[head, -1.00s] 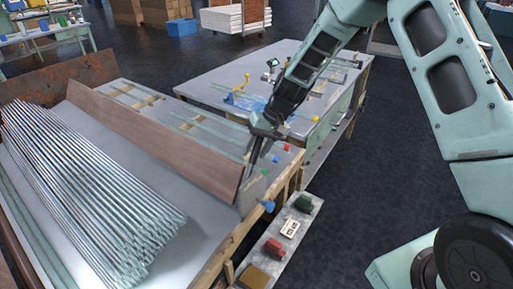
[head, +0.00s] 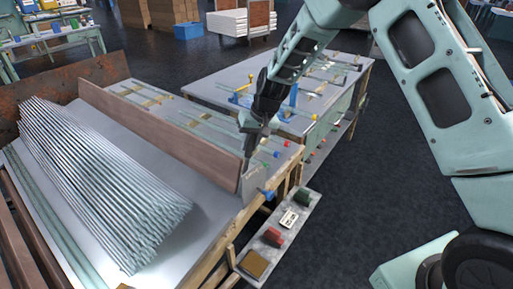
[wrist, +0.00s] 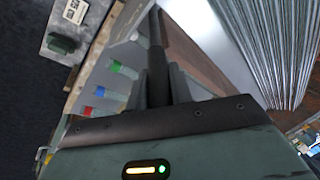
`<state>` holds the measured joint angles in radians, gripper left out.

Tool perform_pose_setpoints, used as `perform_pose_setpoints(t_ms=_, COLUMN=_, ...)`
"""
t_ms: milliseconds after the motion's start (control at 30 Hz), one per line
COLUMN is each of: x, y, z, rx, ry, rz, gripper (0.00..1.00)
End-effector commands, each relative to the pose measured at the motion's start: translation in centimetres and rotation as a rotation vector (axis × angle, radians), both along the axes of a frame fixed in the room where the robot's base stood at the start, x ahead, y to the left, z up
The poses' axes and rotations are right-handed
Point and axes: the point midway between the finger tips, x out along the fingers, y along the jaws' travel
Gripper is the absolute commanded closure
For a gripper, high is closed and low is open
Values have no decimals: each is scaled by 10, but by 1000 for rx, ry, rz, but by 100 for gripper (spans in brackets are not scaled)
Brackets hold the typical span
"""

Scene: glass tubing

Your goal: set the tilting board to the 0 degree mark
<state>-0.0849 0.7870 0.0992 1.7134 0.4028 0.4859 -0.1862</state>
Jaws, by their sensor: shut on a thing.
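The tilting board (head: 165,135) is a long brown plank standing on edge along the grey table, leaning somewhat. Its near right end is beside a pale grey end plate (head: 254,184); no angle marks can be read on it. My gripper (head: 247,163) is at that near end of the board, pointing down. In the wrist view the fingers (wrist: 158,82) are closed around a dark narrow part, and the brown board (wrist: 190,48) runs away just beyond. The exact contact is partly hidden by the fingers.
A stack of glass tubes (head: 100,175) lies on the table left of the board. Thin tubes with coloured ends lie behind it. A blue knob (head: 266,194) sticks out by the end plate. A narrow shelf (head: 285,232) with small blocks is below the table edge.

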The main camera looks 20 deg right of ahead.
Motion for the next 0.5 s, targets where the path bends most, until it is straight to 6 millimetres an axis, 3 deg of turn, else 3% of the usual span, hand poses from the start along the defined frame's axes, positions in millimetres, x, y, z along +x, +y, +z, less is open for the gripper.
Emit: perform_pose_setpoints(t_ms=500, x=-29, y=38, z=14, rx=-215, ry=-148, rz=7, gripper=100)
